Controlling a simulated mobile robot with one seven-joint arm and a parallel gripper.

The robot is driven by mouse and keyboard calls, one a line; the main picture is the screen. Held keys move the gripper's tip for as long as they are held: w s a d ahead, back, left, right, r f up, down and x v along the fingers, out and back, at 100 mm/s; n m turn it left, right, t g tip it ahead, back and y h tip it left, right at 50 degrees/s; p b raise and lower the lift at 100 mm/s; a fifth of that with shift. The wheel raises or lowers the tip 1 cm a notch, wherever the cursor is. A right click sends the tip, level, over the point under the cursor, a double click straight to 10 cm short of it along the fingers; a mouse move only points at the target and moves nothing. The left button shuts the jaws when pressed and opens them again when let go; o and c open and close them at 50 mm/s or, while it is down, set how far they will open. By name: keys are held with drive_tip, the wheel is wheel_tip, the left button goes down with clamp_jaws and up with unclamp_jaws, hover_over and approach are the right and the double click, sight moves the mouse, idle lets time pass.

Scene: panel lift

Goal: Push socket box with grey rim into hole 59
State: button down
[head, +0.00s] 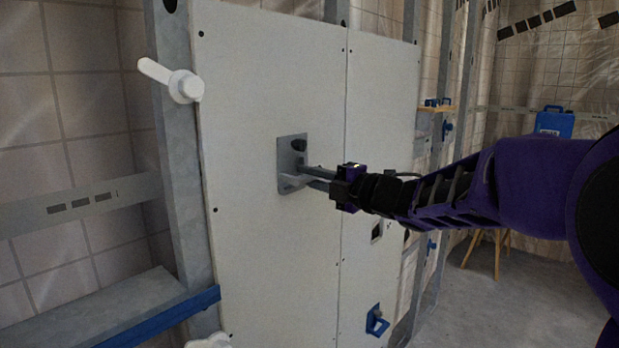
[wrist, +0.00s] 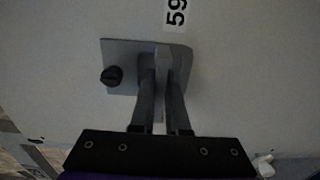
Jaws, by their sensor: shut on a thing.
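The socket box shows as a grey rim plate (head: 285,160) against the white panel (head: 262,90), at mid-height near the panel seam. It also shows in the wrist view (wrist: 126,54), with a black round knob (wrist: 112,76) on its left side. The label 59 (wrist: 176,12) is on the panel just above it. My gripper (head: 298,181) is shut on a light grey tab standing out from the rim; the wrist view shows the tab between my two fingers (wrist: 162,84). Hole 59 and the box body are hidden. I cannot tell whether the rim sits fully flush.
A white clamp lever (head: 172,80) stands out at the panel's upper left. A blue bracket (head: 160,320) is at the lower left. A blue case (head: 555,122) stands far right.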

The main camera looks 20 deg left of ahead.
idle(0.4)
drive_tip(key=c, duration=0.8)
unclamp_jaws()
drive_tip(key=shift+c, duration=0.2)
drive_tip(key=shift+d, duration=0.15)
